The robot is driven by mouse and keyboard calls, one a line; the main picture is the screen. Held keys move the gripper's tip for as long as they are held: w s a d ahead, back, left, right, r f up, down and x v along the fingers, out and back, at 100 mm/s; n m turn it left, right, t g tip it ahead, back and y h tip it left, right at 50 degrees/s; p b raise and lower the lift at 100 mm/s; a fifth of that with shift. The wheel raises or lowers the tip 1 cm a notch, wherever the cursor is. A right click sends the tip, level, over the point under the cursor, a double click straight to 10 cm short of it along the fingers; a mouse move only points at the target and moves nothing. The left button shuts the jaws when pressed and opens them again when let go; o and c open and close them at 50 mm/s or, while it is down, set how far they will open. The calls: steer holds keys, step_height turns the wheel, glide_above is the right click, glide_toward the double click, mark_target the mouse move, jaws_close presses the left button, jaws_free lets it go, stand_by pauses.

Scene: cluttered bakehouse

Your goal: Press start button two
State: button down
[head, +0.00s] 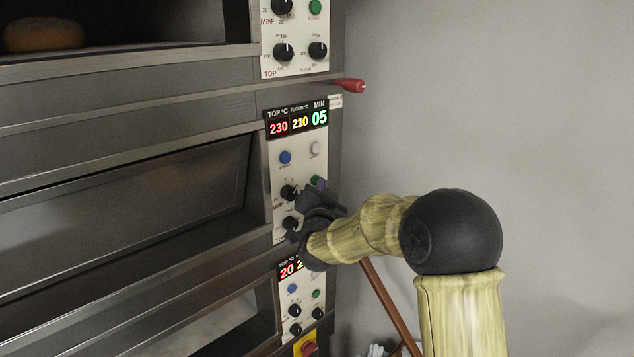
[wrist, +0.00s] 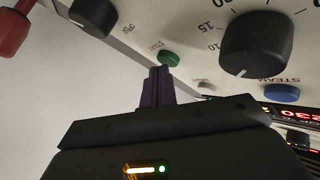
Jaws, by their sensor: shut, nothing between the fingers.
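The green round start button (head: 315,180) is on the middle oven panel, whose display reads 230, 210 and 05. It is partly hidden by my gripper in the head view. In the wrist view the button (wrist: 169,58), labelled START, shows clearly. My gripper (head: 308,195) is at this panel with its fingers shut and empty. In the wrist view the closed fingertips (wrist: 160,70) are right beside the button, overlapping its lower edge in the picture. I cannot tell whether they touch it.
Near the button are a large black knob (wrist: 255,45), a smaller knob (wrist: 93,15) and a blue STEAM button (wrist: 282,92). A red handle (head: 349,86) juts out above the middle panel. The lower panel has its own green button (head: 316,294). The wall side is open.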

steer(key=shift+w+a, duration=0.1)
steer(key=shift+a, duration=0.1)
stand_by(0.6)
steer(key=shift+s+d+b, duration=0.6)
steer(key=shift+b, duration=0.15)
steer(key=shift+d, duration=0.1)
steer(key=s+d+b, duration=0.3)
steer(key=shift+s+d, duration=0.15)
steer(key=shift+s, duration=0.1)
stand_by(0.5)
